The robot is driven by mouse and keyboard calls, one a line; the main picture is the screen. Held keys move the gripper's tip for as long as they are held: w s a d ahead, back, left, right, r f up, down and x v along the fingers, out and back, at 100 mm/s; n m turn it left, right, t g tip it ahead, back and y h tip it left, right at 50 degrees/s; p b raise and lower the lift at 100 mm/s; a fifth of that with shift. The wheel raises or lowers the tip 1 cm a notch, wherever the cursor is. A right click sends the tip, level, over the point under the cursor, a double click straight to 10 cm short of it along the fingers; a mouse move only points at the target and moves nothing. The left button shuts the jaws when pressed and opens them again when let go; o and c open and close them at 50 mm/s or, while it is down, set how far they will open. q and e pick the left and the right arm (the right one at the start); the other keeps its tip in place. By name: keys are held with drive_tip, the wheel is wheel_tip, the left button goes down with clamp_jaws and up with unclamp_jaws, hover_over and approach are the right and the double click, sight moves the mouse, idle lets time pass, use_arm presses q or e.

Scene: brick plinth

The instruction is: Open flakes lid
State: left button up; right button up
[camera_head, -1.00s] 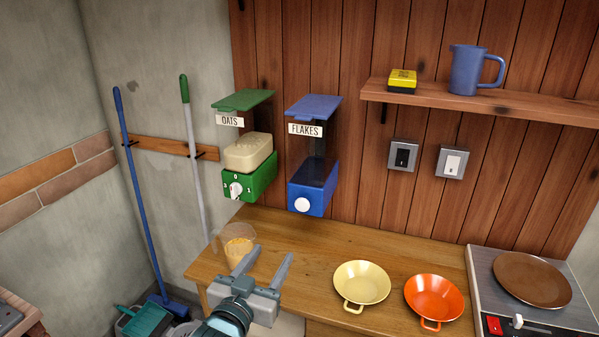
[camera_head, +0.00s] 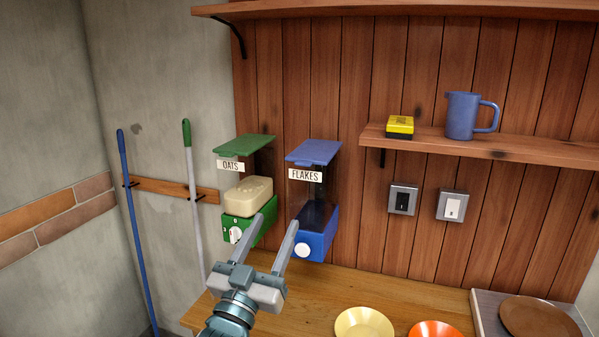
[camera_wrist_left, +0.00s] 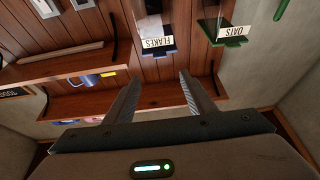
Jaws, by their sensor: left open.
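The flakes dispenser (camera_head: 316,222) hangs on the plank wall, with a dark clear body, a blue base with a white knob, and a FLAKES label. Its flat blue lid (camera_head: 314,151) lies closed on top. In the left wrist view the dispenser (camera_wrist_left: 153,20) appears upside down, beyond the fingers. My left gripper (camera_head: 279,231) is open and empty, raised in front of the dispensers. In the head view its right finger overlaps the blue base's left edge; I cannot tell that they touch. The lid is above the fingertips. My right gripper is not in view.
The green oats dispenser (camera_head: 247,196) hangs just left of the flakes one. A shelf (camera_head: 480,144) with a blue jug (camera_head: 470,115) and yellow box (camera_head: 399,126) is to the right. Another shelf (camera_head: 400,10) runs above. The wooden counter (camera_head: 310,295) lies below.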

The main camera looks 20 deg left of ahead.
sight(302, 165)
use_arm(q)
drive_tip(key=p+x, duration=0.6)
drive_tip(key=x, duration=0.9)
drive_tip(key=shift+w+r, duration=0.2)
drive_tip(key=shift+r, duration=0.1)
drive_tip(key=shift+x, duration=0.8)
drive_tip(key=shift+f, duration=0.1)
drive_tip(key=shift+c, duration=0.6)
clamp_jaws()
drive_tip(key=shift+w, duration=0.1)
